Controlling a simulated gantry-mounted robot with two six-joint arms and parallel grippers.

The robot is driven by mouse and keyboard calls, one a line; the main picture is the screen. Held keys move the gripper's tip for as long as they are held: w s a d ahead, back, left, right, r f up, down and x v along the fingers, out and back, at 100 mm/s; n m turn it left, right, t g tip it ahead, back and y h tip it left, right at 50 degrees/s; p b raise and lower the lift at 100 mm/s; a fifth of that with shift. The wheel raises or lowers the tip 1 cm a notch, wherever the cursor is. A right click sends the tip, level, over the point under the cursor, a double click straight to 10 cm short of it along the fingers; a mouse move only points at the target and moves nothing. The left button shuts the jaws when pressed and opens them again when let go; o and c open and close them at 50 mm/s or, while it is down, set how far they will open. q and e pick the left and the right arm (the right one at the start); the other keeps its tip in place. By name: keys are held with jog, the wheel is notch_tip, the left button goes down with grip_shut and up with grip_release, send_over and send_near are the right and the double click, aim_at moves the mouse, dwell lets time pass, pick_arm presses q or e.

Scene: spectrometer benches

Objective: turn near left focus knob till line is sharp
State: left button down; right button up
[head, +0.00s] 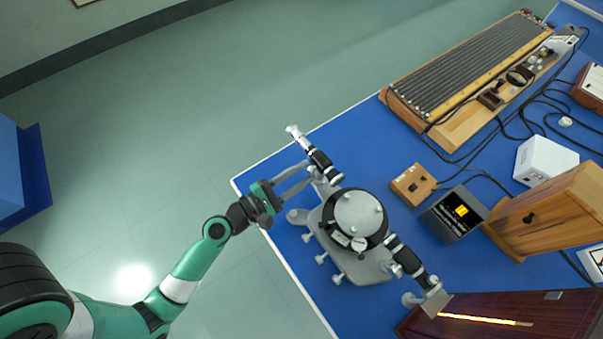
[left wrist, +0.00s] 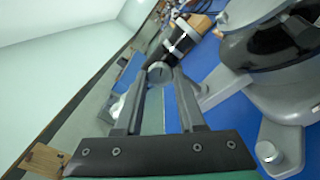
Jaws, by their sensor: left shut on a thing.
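The spectrometer (head: 357,214) stands near the left edge of the blue bench, with a grey base and a round table on top. One black tube (head: 322,160) points to the upper left and another (head: 402,252) to the lower right. My left gripper (head: 309,175) reaches in beside the upper-left tube. In the left wrist view its fingers (left wrist: 161,82) are closed on a round grey focus knob (left wrist: 160,70) below the black and white tube (left wrist: 184,42). In the head view the fingers mostly hide the knob. My right gripper is not in view.
A small dark screen (head: 454,214) shows a yellow patch; the line's sharpness cannot be told. A wooden switch box (head: 413,185), white box (head: 545,163) and wooden cabinet (head: 548,212) stand to the right. A dark wooden box (head: 500,318) has a glowing slot. Cables cross the bench.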

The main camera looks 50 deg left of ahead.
pick_arm(q)
jog(key=shift+m, duration=0.3)
jog(key=c, duration=0.5)
grip_release()
jog(key=s+b, duration=0.2)
jog(key=s, duration=0.9)
jog(key=shift+s+a, duration=0.15)
jog(key=shift+s, duration=0.15)
